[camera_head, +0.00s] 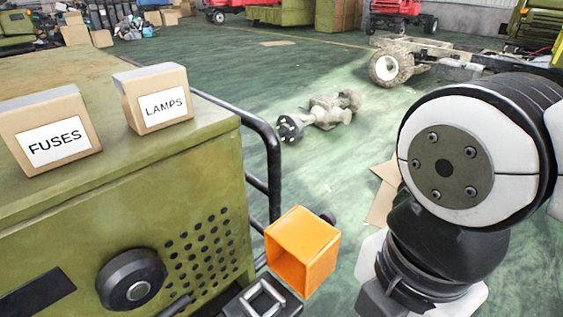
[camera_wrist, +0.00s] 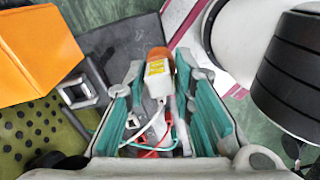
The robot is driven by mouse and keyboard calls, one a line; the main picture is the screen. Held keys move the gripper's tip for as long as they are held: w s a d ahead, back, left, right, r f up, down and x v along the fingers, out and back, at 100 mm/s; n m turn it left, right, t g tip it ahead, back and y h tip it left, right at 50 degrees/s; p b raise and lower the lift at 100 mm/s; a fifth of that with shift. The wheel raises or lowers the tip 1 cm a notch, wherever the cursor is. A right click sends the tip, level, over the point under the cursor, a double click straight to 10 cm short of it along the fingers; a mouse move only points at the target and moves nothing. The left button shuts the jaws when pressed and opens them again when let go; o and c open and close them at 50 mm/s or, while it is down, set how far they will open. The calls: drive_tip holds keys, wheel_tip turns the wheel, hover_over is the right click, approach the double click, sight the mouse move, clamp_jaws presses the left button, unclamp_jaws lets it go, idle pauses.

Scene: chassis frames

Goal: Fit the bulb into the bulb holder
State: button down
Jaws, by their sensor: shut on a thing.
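My gripper (camera_wrist: 160,72) shows in the wrist view with its two teal-padded fingers on either side of a small orange rounded piece, seemingly the bulb (camera_wrist: 158,53). The fingers are shut on it near their tips. A white block with a yellow label, seemingly the bulb holder (camera_wrist: 156,80), overlaps the bulb in the picture. White, red and teal wires run from the block's area between the fingers. I cannot tell whether the bulb and the block touch or are joined. In the head view the fingertips are out of sight.
An orange open box-shaped cover (camera_head: 303,250) stands beside a dark square frame (camera_head: 263,299), both left of my gripper. A green cabinet (camera_head: 60,240) fills the left, carrying FUSES (camera_head: 52,130) and LAMPS (camera_head: 157,98) boxes. A black rail (camera_head: 272,165) runs along its side.

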drive_tip(key=shift+w+a+r+p, duration=0.25)
drive_tip(key=shift+a+p, duration=0.25)
drive_tip(key=shift+p, duration=0.25)
drive_tip(key=w+a+p, duration=0.1)
drive_tip(key=w+a, duration=0.1)
drive_tip(key=a, duration=0.2)
drive_tip(key=w+a+f+p, duration=0.1)
drive_tip(key=w+a+p, duration=0.1)
drive_tip(key=a, duration=0.2)
drive_tip(key=w+a+f+p, duration=0.1)
drive_tip(key=w+a, duration=0.2)
drive_tip(key=a, duration=0.1)
drive_tip(key=shift+a+p, duration=0.35)
drive_tip(key=shift+a, duration=0.05)
drive_tip(key=shift+w+f, duration=0.15)
drive_tip(key=shift+f, duration=1.55)
drive_tip(key=shift+f, duration=0.2)
drive_tip(key=c, duration=1.4)
unclamp_jaws()
drive_tip(key=shift+o, duration=0.2)
